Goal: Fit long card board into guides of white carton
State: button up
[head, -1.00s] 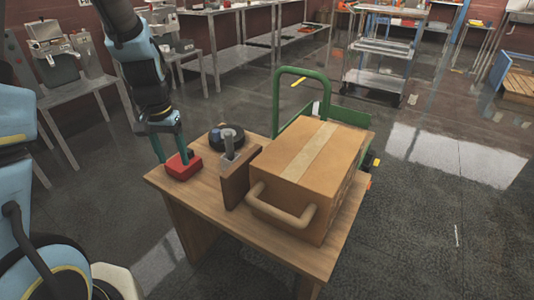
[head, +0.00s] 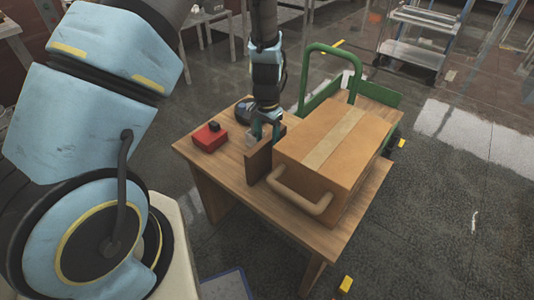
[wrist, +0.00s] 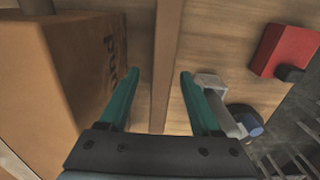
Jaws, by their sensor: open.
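No white carton shows. A brown cardboard box (head: 335,150) with a tape strip and a tan handle (head: 300,192) sits on a wooden table (head: 340,238). A brown flat board (head: 258,163) stands on edge just left of the box; in the wrist view it is a narrow strip (wrist: 166,60). My gripper (head: 264,138) is over the board, open and pointing down. In the wrist view my gripper (wrist: 160,76) has one finger on each side of the board, with gaps. A grey piece (wrist: 220,103) lies close by the right finger.
A red block (head: 210,138) with a dark knob stands at the table's left. A dark round item (head: 243,112) is behind my gripper, partly hidden. A green frame (head: 330,50) stands behind the box. The table's front left is clear.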

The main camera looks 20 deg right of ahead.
aim_at(267, 148)
jog(key=shift+w+f+p, duration=0.1)
jog(key=shift+f+p, duration=0.5)
jog(key=shift+f, duration=1.5)
grip_shut()
